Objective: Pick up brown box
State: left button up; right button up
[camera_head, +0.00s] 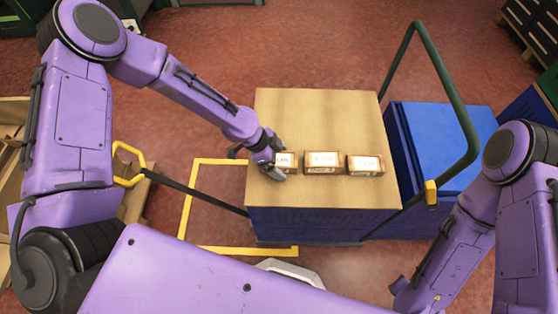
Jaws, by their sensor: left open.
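Three small brown boxes with white labels stand in a row on a wooden-topped cart (325,115). The left box (286,160) is partly hidden by my left gripper (276,168). The middle box (323,161) and the right box (365,165) are in full view. My left gripper is open at the left box, near the cart top's left edge; whether its fingers touch the box cannot be told. My right arm (450,240) is low at the right, and its gripper fingers are not clearly seen.
A blue container (440,140) stands right of the cart. A green handle bar (450,90) rises between them. A yellow floor outline (187,205) lies left of the cart. The back of the cart top is clear.

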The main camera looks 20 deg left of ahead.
pick_arm(q)
jog(key=shift+f, duration=0.1)
jog(key=shift+c, duration=0.2)
jog(key=c, duration=1.1)
